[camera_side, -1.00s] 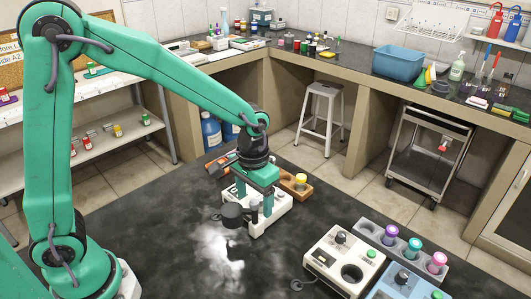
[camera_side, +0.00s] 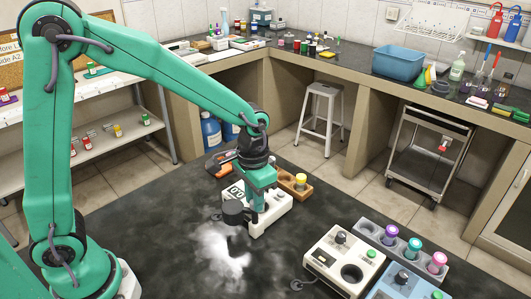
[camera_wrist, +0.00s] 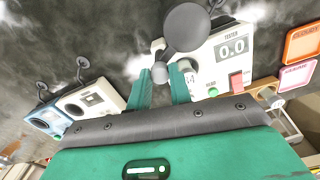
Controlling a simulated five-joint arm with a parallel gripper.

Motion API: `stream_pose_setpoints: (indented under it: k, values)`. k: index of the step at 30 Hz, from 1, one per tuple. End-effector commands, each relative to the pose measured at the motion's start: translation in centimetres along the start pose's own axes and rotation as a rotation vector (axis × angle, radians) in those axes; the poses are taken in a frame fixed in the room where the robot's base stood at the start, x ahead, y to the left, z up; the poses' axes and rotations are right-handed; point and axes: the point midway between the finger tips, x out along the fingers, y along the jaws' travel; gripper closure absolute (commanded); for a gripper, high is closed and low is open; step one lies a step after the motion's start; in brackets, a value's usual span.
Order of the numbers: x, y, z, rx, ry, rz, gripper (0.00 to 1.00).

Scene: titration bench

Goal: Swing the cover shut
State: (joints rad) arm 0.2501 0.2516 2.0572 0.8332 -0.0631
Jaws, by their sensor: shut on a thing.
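The tester (camera_side: 270,220) is a white box on the dark bench; in the wrist view its body (camera_wrist: 207,52) shows a display reading 0.0, a green button and a red switch. Its cover (camera_side: 233,212) is a dark grey disc, standing out past the tester's left side in the side view. In the wrist view the cover (camera_wrist: 185,27) overlaps the tester's upper left edge, with a grey ball-ended knob below it. My gripper (camera_side: 257,207) points down beside the disc. In the wrist view my gripper's (camera_wrist: 160,76) teal fingers stand either side of the knob, shut on it.
A cream device (camera_side: 343,262) with a round hole, a blue device (camera_side: 400,284) and a grey rack (camera_side: 372,236) of capped vials stand to the right. A wooden block (camera_side: 298,188) with a yellow-capped vial is behind the tester. The bench at front left is clear.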

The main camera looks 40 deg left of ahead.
Motion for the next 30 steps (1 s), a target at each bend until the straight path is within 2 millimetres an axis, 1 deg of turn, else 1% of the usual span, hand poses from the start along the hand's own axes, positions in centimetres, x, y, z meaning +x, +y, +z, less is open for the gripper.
stream_pose_setpoints:
  k: [30]
  values:
    - [-0.08, 0.04, -0.04, 0.772, 0.002, -0.001, 0.92]
